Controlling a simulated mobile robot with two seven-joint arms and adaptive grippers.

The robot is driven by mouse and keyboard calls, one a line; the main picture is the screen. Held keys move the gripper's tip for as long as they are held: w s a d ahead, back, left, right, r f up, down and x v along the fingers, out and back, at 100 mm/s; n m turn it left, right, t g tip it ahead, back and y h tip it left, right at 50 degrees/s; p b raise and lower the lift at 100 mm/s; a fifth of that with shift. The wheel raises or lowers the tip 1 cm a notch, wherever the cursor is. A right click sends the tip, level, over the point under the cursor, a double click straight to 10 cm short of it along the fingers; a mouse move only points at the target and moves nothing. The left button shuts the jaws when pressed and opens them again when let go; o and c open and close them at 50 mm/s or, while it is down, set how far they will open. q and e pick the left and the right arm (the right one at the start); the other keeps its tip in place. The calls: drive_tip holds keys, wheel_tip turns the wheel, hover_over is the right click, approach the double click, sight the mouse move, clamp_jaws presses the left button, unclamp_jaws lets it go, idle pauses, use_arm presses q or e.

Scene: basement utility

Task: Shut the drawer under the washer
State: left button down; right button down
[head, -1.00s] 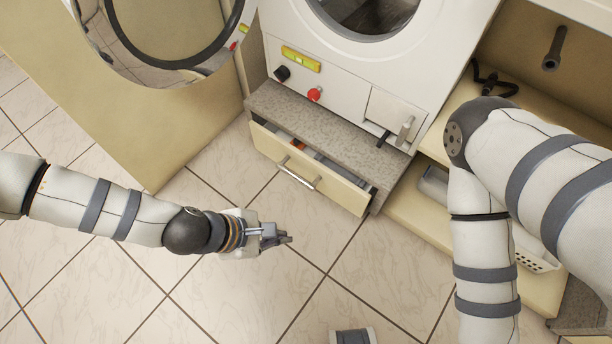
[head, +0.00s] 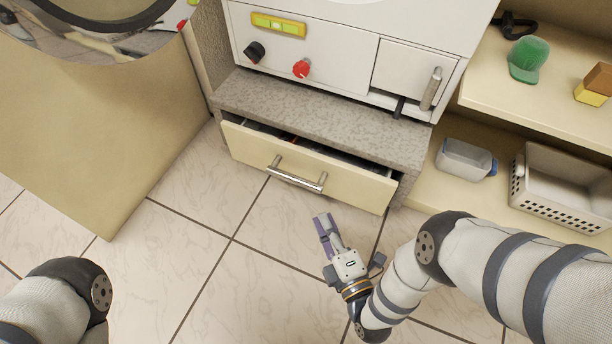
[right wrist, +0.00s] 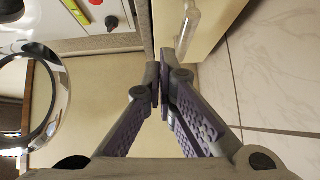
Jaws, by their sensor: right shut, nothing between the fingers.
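The drawer (head: 350,184) under the washer (head: 335,65) stands partly open, with a dark gap and some contents showing behind its cream front. Its metal bar handle (head: 297,175) is at the middle of the front. My right gripper (head: 322,222) is shut and empty, in front of the drawer and a little right of the handle, apart from it. In the right wrist view its closed fingertips (right wrist: 161,84) point toward the drawer front, with the handle (right wrist: 188,28) close beyond them. At the lower left of the head view only a part of my left arm shows; its gripper is out of frame.
The washer's round door (head: 95,25) hangs open at upper left. Shelves at right hold a green cap (head: 528,60), a grey container (head: 466,160) and a white basket (head: 560,190). The tiled floor before the drawer is clear.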

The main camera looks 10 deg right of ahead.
drive_tip(key=w, duration=0.3)
drive_tip(key=b, duration=0.4)
approach(308, 155)
drive_tip(key=a, duration=0.3)
drive_tip(key=shift+t, duration=0.3)
drive_tip(key=w, duration=0.1)
drive_tip(key=w+d, duration=0.1)
drive_tip(key=w, duration=0.1)
drive_tip(key=w+d+b, duration=0.1)
drive_tip(key=shift+w+f, duration=0.3)
drive_tip(key=shift+s, duration=0.1)
